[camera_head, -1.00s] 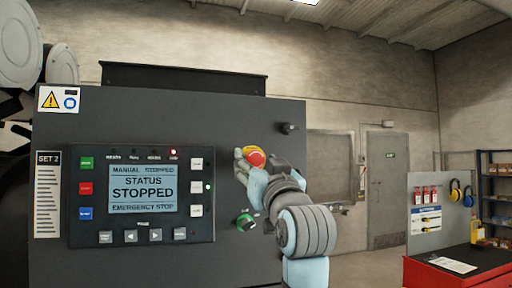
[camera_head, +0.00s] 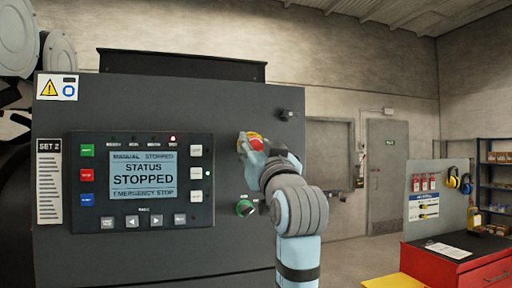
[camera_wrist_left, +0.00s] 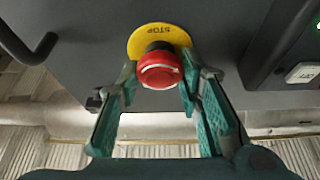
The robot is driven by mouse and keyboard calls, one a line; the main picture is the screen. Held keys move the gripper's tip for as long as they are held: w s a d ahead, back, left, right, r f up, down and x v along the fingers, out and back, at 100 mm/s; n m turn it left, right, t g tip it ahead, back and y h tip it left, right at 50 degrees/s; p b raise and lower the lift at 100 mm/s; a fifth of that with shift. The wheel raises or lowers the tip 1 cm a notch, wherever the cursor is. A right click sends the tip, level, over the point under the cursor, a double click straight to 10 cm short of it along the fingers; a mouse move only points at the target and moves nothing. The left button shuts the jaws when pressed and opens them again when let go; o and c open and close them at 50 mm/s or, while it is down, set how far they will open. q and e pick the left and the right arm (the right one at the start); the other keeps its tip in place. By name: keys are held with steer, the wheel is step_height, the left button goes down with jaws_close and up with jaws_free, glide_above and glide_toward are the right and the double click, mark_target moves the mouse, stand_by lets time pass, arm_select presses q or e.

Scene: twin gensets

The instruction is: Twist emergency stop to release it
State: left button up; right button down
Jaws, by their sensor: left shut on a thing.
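The emergency stop is a red mushroom button (camera_wrist_left: 160,70) on a round yellow plate (camera_wrist_left: 150,38) marked STOP, on the dark cabinet face. In the head view only part of the red button (camera_head: 257,144) shows behind my left gripper (camera_head: 250,147). In the left wrist view my left gripper (camera_wrist_left: 160,78) has one green-padded finger on each side of the button, with the tips at its sides. It is shut on the button. The control screen (camera_head: 142,175) reads STATUS STOPPED and EMERGENCY STOP. My right gripper is out of view.
The button-lined control panel (camera_head: 90,218) is to the left. A red workbench (camera_head: 465,270) and a grey door (camera_head: 388,180) stand farther right.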

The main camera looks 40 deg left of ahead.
arm_select(q)
steer(key=shift+m, duration=0.4)
steer(key=m+t+h, duration=0.1)
steer(key=m, duration=0.2)
steer(key=m+t+h, duration=0.1)
steer(key=m, duration=0.2)
steer(key=shift+h, duration=0.3)
steer(key=shift+s+d+r+m+t+h, duration=0.15)
steer(key=shift+m+t+h, duration=0.25)
steer(key=shift+m, duration=0.6)
steer(key=shift+m+h+p, duration=0.3)
steer(key=shift+m+h, duration=0.1)
steer(key=shift+m, duration=0.5)
steer(key=o, duration=1.1)
steer(key=shift+o, duration=0.3)
steer(key=shift+w+a, duration=0.2)
steer(key=shift+a, duration=0.05)
steer(key=shift+f, duration=0.2)
